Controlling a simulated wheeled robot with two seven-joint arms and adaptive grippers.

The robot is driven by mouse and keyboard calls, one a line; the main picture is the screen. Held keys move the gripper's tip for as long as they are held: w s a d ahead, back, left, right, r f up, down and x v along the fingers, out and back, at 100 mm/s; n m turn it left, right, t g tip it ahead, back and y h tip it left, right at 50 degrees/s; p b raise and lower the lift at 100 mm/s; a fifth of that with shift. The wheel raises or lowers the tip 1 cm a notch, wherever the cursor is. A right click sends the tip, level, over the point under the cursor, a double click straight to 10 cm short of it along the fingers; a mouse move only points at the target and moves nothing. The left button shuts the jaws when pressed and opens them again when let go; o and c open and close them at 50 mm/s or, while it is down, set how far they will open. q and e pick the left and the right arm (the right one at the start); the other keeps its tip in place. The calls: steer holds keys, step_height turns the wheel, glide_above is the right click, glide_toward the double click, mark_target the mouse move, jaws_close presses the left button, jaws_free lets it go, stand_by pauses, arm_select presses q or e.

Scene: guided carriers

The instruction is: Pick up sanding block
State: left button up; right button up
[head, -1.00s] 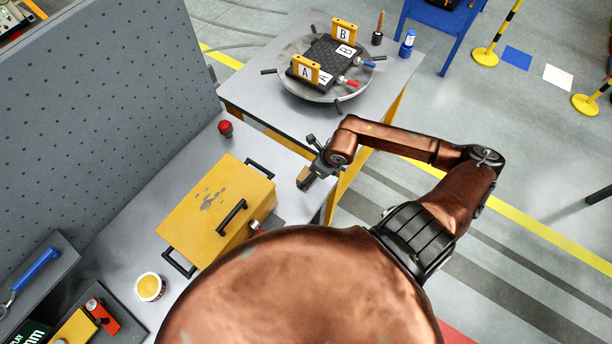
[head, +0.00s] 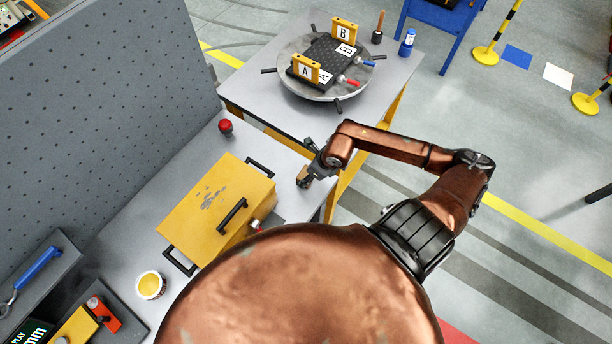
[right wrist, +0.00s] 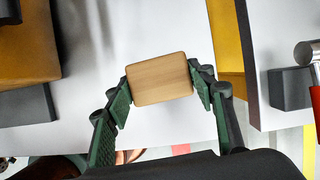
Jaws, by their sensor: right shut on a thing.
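The sanding block (right wrist: 160,82) is a small wooden block with rounded corners, seen in the right wrist view between the green-padded fingers. My right gripper (right wrist: 163,95) is shut on it, one finger on each side. In the head view my right gripper (head: 308,175) is at the right end of the grey bench, right of the yellow box, and largely covers the block (head: 303,181). I cannot tell whether the block still touches the bench. My left gripper is not in view.
A yellow box (head: 213,213) with black handles stands left of the gripper. A red knob (head: 226,127) and a yellow-filled cup (head: 150,285) are on the bench. Behind is a table with a round turntable (head: 300,79) bearing A and B blocks. A grey perforated panel (head: 95,110) borders the left.

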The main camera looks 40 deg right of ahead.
steer(key=c, duration=0.3)
steer(key=shift+c, duration=0.2)
steer(key=shift+r, duration=0.15)
